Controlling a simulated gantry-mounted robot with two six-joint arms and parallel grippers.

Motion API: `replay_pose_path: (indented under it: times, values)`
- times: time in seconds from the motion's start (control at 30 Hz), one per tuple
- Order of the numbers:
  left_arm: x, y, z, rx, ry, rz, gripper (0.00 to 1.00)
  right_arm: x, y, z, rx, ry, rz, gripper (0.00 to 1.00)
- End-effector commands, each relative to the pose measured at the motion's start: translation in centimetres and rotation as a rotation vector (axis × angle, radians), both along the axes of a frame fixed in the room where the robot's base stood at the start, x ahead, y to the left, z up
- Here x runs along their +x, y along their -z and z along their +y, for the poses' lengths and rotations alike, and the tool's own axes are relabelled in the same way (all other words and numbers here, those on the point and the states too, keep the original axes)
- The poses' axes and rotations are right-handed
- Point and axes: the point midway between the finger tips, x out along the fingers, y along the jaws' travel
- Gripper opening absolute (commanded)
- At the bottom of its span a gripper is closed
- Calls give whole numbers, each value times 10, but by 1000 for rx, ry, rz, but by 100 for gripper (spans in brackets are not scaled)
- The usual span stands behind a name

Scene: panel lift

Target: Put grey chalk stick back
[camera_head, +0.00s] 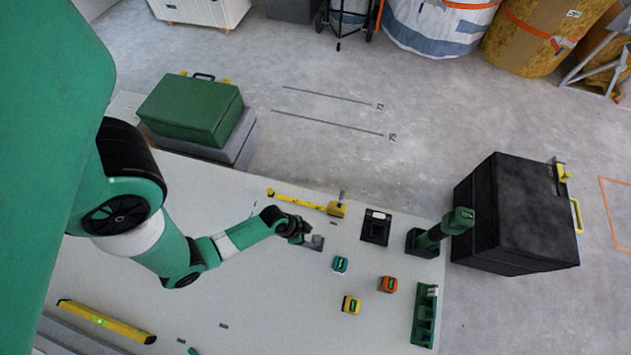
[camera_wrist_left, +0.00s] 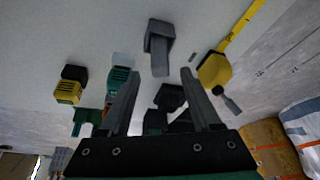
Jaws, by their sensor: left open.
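A small grey piece (camera_head: 317,243), a block with a stick-like part, lies on the white panel; I take it for the grey chalk stick. In the left wrist view the grey piece (camera_wrist_left: 160,45) lies just beyond the fingertips, roughly centred between them. My left gripper (camera_head: 304,238) is close beside it. In the left wrist view the left gripper (camera_wrist_left: 161,73) has its fingers apart with nothing held between them. A green slotted holder (camera_head: 425,316) stands at the panel's right edge. My right gripper is not in view.
Teal (camera_head: 340,264), orange (camera_head: 388,284) and yellow (camera_head: 351,304) small boxes lie right of the gripper. A yellow tape measure (camera_head: 337,209), a black tray (camera_head: 375,227) and a green tool on a black base (camera_head: 440,232) stand along the far side. A yellow level (camera_head: 106,321) lies front left.

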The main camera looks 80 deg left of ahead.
Motion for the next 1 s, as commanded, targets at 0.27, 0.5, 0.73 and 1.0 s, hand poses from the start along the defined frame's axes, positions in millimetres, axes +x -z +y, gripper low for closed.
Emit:
replay_pose_path:
  times: [0.27, 0.5, 0.73, 1.0]
  values:
    - [-17, -43, 0, -2, -1, 0, 64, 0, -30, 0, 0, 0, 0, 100]
    - [-18, -42, 0, -1, 0, 0, 64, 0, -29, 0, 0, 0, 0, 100]
    - [-12, -46, 3, 8, 1, -12, 64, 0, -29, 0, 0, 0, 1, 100]
    - [147, -170, 64, 184, 15, -354, 64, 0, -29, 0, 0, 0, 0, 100]
